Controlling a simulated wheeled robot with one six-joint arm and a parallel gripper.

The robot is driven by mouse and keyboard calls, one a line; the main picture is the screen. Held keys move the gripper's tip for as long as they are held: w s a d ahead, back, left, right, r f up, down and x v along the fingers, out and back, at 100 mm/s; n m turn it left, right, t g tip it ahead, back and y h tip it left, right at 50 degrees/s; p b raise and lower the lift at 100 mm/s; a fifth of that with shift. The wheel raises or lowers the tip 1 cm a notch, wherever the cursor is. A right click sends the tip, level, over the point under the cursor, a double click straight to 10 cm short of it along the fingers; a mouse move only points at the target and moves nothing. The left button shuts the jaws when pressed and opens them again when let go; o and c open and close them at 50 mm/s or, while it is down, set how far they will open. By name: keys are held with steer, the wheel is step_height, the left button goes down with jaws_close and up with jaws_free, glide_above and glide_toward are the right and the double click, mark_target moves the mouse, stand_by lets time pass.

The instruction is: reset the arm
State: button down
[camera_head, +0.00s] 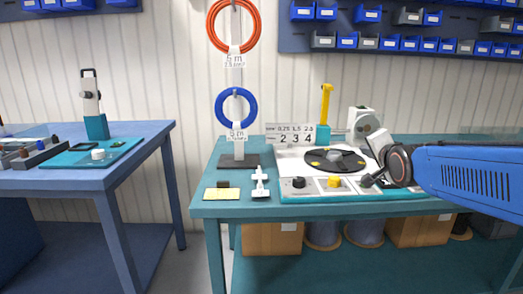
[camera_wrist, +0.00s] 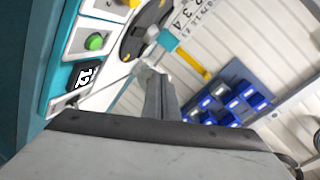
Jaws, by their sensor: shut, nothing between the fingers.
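My blue arm (camera_head: 470,178) reaches in from the right edge of the head view, over the right part of the teal bench. My gripper (camera_head: 369,180) is at its left end, close to the front control strip of the machine; its fingertips are small and partly unclear there. In the wrist view my gripper (camera_wrist: 160,92) shows with its fingers together and nothing between them. It is apart from the green button (camera_wrist: 95,42) and the display reading 12 (camera_wrist: 84,77). My arm hides the right end of the machine.
The teal bench (camera_head: 215,209) carries a machine with a black turntable (camera_head: 335,160), a yellow lever (camera_head: 326,100) and a cable stand with an orange coil (camera_head: 213,25) and a blue coil (camera_head: 222,108). Blue bins (camera_head: 347,41) hang behind. A blue table (camera_head: 60,180) stands left, across a gap.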

steer(key=s+f+n+g, duration=0.3)
steer(key=s+f, duration=0.4)
steer(key=s, duration=0.4)
steer(key=s+a+f+n+g, duration=0.1)
steer(key=s+f+n+g, duration=0.3)
steer(key=s+f, duration=0.3)
steer(key=s+a+f+n+g, duration=0.1)
steer(key=s+f+n+g, duration=0.2)
steer(key=s, duration=1.2)
step_height(320, 180, down, 4)
steer(key=shift+s+a+f+n+y, duration=0.15)
steer(key=shift+s+a+n+y, duration=0.2)
steer(key=shift+n, duration=0.85)
